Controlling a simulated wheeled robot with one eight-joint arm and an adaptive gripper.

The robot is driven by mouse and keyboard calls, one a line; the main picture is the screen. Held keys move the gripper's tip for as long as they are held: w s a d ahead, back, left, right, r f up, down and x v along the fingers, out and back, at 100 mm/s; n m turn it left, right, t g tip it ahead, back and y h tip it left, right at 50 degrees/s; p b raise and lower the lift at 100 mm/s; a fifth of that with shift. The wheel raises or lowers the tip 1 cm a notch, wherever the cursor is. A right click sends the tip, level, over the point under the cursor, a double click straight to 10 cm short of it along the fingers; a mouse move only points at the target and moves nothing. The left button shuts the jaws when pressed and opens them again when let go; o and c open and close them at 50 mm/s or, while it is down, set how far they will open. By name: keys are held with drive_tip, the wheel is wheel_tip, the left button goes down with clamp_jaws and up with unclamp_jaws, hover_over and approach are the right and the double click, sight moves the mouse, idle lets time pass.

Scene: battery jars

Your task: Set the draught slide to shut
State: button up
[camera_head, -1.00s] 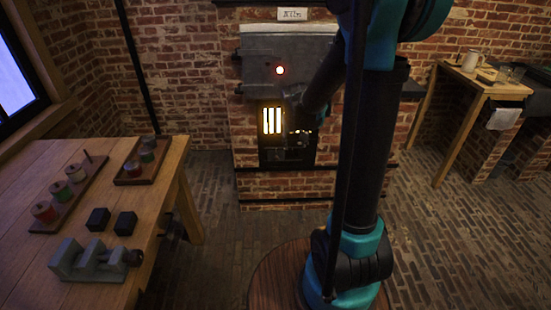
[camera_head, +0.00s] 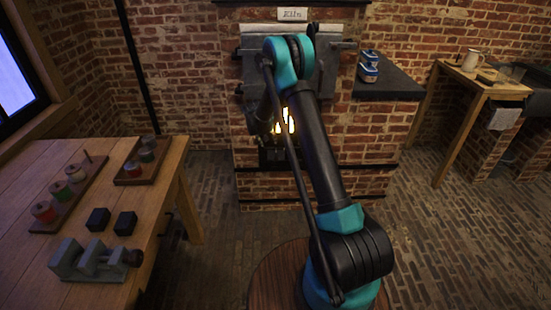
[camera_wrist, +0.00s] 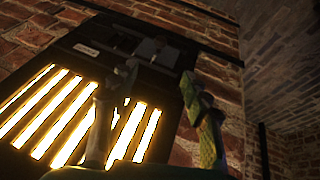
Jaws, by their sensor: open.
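The kiln's dark draught panel (camera_wrist: 172,88) has several glowing upright slots, seen at a slant in the wrist view. A dark block with a knob-like part (camera_wrist: 150,48) sits on the panel beside a small label plate (camera_wrist: 88,49); I cannot tell for sure which part is the slide. My gripper (camera_wrist: 160,78) is open and empty, its two fingers apart in front of the panel. Whether a finger touches anything is unclear. In the head view the glowing slots (camera_head: 290,121) show partly behind my arm, and the gripper's fingers are not clear there.
The kiln's upper door (camera_head: 334,68) is partly behind my arm. A dark counter (camera_head: 388,84) with blue-and-white containers (camera_head: 369,66) stands right of it. A wooden bench (camera_head: 60,170) with jars, black blocks and a vise is at left. The floor between is open.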

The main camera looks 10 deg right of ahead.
sight(276, 157)
drive_tip(key=x, duration=1.7)
drive_tip(key=shift+w+f, duration=0.1)
drive_tip(key=shift+f, duration=0.25)
drive_tip(key=shift+c, duration=0.3)
clamp_jaws()
